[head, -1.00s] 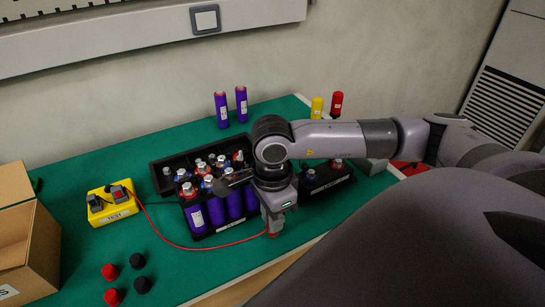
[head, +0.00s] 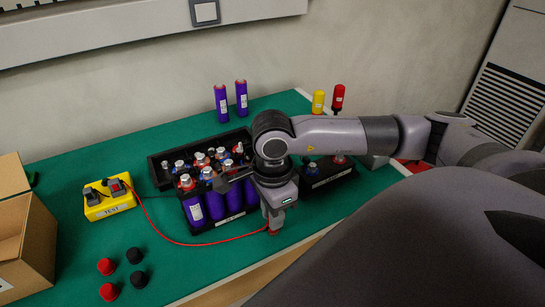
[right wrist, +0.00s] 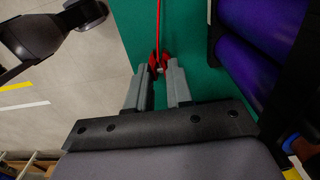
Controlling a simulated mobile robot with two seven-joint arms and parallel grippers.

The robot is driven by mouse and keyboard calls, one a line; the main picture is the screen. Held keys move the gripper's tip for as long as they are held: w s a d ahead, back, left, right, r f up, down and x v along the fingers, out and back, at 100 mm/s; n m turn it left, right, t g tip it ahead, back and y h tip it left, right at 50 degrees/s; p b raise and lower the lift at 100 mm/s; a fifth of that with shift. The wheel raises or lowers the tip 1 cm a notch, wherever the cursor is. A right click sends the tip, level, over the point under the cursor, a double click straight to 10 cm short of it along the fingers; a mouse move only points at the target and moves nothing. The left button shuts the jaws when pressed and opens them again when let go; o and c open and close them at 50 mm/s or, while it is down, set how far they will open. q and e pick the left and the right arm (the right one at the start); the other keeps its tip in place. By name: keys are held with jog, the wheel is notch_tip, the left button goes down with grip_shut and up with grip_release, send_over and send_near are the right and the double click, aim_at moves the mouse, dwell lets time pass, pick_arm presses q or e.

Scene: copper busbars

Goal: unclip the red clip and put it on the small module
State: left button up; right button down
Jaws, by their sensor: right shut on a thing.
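My right gripper (head: 274,226) is shut on the red clip (right wrist: 158,64), in front of the large module and low over the green table. In the right wrist view the two grey fingers (right wrist: 157,90) pinch the clip, and its red lead runs up from it. In the head view the clip is mostly hidden by the fingers. The lead runs left to the yellow test box (head: 110,207). The small module (head: 333,178), a black holder with a few cells, stands right of the large module, partly hidden by my right arm. My left gripper is not in view.
The large module (head: 228,217) with purple cells stands left of my gripper. Two purple cells (head: 221,103) stand behind. Red and black caps (head: 135,256) lie front left, near a cardboard box (head: 25,235). A yellow and a red bottle (head: 338,97) stand at the back right.

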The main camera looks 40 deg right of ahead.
jog(key=shift+f, duration=0.1)
dwell(0.3)
jog(key=shift+f+b, duration=0.1)
jog(key=shift+b, duration=0.35)
jog(key=c, duration=0.9)
grip_release()
jog(key=shift+c, duration=0.2)
jog(key=shift+r+p, duration=2.05)
jog(key=shift+r, duration=1.05)
